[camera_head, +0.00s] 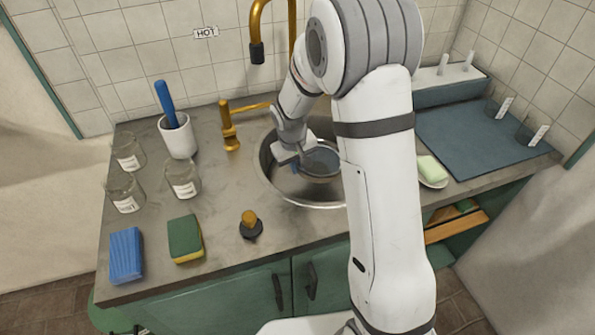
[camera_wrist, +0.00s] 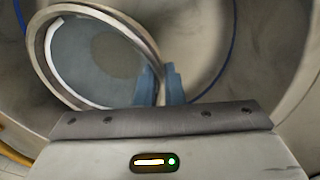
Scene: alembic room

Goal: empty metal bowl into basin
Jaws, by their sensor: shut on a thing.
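The metal bowl (camera_head: 322,163) is inside the opening of the round metal basin (camera_head: 272,186) in the head view. It also fills the upper left of the wrist view (camera_wrist: 152,38). My gripper (camera_wrist: 160,85) has its blue fingers on either side of the bowl's rim and is shut on it. In the head view my gripper (camera_head: 296,164) is at the bowl's left side. The bowl's inside looks blue-grey; I cannot tell whether it holds liquid. My arm hides the right part of the basin.
A brass tap (camera_head: 230,130) stands behind the basin at left. A black stopper with a brass knob (camera_head: 250,222) is at the front. Glass jars (camera_head: 183,180), a blue sponge (camera_head: 126,255) and a green sponge (camera_head: 186,240) stand left. A soap dish (camera_head: 433,175) and dark mat (camera_head: 480,135) are right.

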